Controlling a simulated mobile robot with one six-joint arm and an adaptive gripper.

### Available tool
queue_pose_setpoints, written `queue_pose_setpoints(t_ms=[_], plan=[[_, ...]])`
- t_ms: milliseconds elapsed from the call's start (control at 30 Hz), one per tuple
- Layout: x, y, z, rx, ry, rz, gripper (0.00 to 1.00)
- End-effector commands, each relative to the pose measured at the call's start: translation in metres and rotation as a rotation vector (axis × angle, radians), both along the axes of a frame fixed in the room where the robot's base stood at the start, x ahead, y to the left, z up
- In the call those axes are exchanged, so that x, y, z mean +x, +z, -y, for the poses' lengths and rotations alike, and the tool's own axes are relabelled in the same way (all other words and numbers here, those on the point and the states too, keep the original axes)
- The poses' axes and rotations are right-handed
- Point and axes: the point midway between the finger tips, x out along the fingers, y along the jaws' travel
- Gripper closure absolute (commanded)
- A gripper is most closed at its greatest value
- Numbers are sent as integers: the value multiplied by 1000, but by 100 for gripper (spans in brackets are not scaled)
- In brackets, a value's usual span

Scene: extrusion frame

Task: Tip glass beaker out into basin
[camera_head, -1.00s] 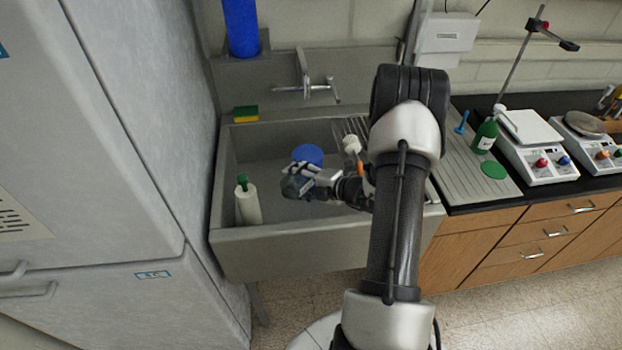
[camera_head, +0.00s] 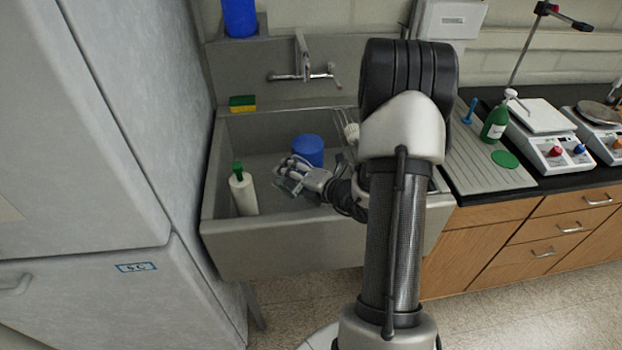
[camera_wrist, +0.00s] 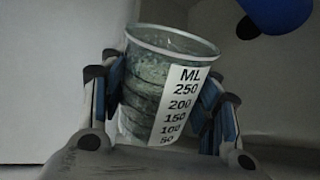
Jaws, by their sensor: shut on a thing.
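The glass beaker (camera_wrist: 150,85) with a white ML scale is between the blue-padded fingers of my gripper (camera_wrist: 165,100) in the wrist view. Its inside looks grey and mottled; I cannot tell whether it holds anything. In the head view my gripper (camera_head: 298,180) is over the grey basin (camera_head: 270,252), shut on the beaker (camera_head: 288,186), which looks tilted there. The beaker is small and partly hidden by the fingers in that view.
A blue container (camera_head: 308,150) stands in the basin behind my gripper. A white bottle with a green top (camera_head: 243,192) stands at the basin's left. A faucet (camera_head: 303,66) is at the back. A sponge (camera_head: 242,103) lies on the rim. A draining board (camera_head: 478,165) is at right.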

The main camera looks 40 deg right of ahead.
Motion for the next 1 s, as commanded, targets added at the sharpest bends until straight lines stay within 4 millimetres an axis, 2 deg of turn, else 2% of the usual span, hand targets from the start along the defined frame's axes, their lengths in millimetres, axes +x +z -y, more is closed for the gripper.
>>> queue_pose_setpoints(t_ms=[33, 233, 467, 667, 867, 1000], plan=[[0, -6, -2, -25, 1, 8, 69], [0, -13, -3, -135, 1, 35, 69], [0, -7, -5, -308, 0, 78, 69], [0, -17, -5, -425, 0, 105, 69], [-1, -5, -9, -599, 1, 147, 69], [-4, 0, -20, -716, 2, 176, 69]])
